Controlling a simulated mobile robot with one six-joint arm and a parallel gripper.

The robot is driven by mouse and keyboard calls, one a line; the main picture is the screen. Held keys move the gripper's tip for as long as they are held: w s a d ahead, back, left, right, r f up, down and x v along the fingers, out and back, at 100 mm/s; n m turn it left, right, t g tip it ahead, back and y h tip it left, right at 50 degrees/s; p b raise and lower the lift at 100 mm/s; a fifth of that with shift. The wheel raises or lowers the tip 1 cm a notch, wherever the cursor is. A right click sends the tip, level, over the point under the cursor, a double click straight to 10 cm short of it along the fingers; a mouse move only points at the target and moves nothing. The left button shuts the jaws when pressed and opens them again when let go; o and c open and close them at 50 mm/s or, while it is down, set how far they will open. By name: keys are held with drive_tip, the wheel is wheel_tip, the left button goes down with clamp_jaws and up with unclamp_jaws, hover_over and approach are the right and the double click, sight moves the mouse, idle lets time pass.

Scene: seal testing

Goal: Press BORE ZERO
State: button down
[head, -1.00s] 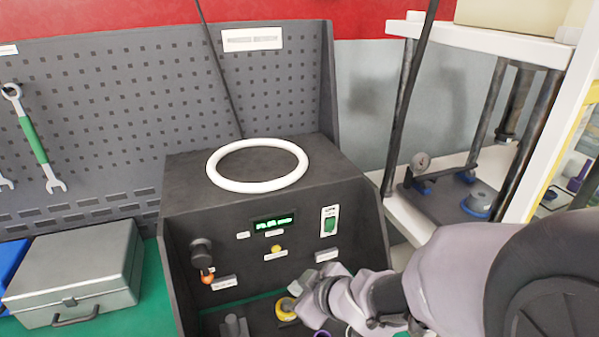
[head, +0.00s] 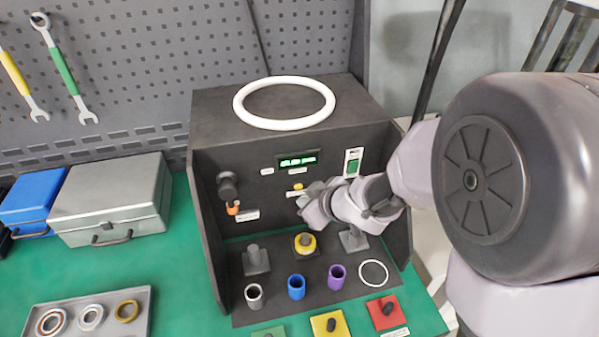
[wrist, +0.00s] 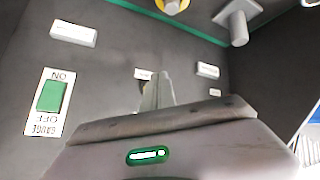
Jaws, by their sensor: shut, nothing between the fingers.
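A small yellow button (head: 298,186) sits on the dark front panel of the test station, just below the lit green display (head: 297,161). The small labels near it are too blurred to read, so I cannot confirm which is BORE ZERO. My gripper (head: 301,203) is in front of the panel, close below and beside the button; I cannot tell whether it touches. In the wrist view my gripper's fingers (wrist: 157,90) are together and empty, pointing at the panel near a white label (wrist: 145,74).
Below stand a yellow ring on a post (head: 305,243), a grey post (head: 256,260), and blue (head: 296,287) and purple (head: 337,277) sleeves. A white ring (head: 284,103) lies on top.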

drive_tip(key=shift+w+a, duration=0.2)
drive_tip(key=shift+w, duration=0.45)
idle(1.6)
drive_tip(key=shift+w+a+p, duration=0.1)
drive_tip(key=shift+w+p, duration=0.3)
drive_tip(key=shift+w+a, duration=0.1)
drive_tip(key=shift+w, duration=0.25)
idle(0.4)
drive_tip(key=shift+s, duration=0.15)
drive_tip(key=shift+s+d, duration=0.2)
drive_tip(key=shift+s, duration=0.45)
drive_tip(key=s, duration=0.2)
drive_tip(key=s+d, duration=0.1)
drive_tip(key=s, duration=0.1)
drive_tip(key=shift+s+d+b, duration=0.2)
drive_tip(key=shift+s+b, duration=0.15)
drive_tip(key=shift+s, duration=0.05)
